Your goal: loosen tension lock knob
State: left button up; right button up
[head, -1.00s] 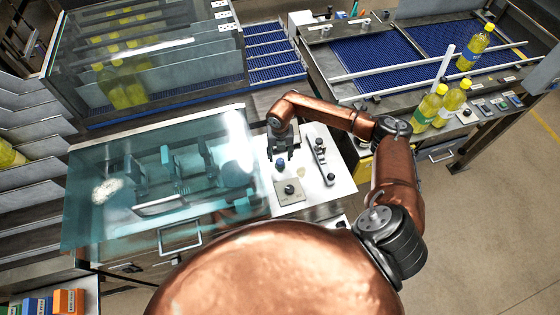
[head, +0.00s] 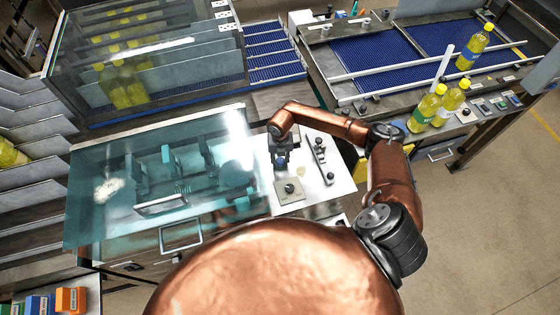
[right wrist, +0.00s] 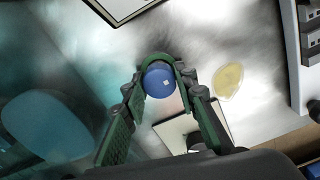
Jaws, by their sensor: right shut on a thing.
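My right gripper (head: 281,158) is over the white panel (head: 334,182) in the head view. In the right wrist view its green-padded fingers (right wrist: 161,76) are closed around the knob, one on each side. In the head view the gripper largely covers the knob. My left gripper is in neither current view.
A square plate with a black knob (head: 289,189) sits just in front of the gripper. A dark-knobbed bar fixture (head: 320,160) stands to the right. A tinted transparent cover (head: 95,215) lies close on the left. Yellow bottles (head: 423,109) stand on the far-right conveyor.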

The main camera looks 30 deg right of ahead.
jog(key=c, duration=0.5)
jog(key=n+b, duration=0.3)
jog(key=shift+d+f+n+b, duration=0.1)
jog(key=shift+f+n+b, duration=0.05)
jog(key=shift+n+b, duration=0.25)
jog(key=n+b, duration=0.3)
jog(key=n, duration=0.1)
jog(key=shift+b, duration=0.35)
jog(key=n+b, duration=0.4)
jog(key=n, duration=0.1)
jog(key=shift+n, duration=0.4)
jog(key=n+b, duration=0.3)
jog(key=n, duration=0.1)
jog(key=shift+d+n, duration=0.1)
jog(key=shift+n, duration=0.3)
jog(key=shift+b, duration=0.3)
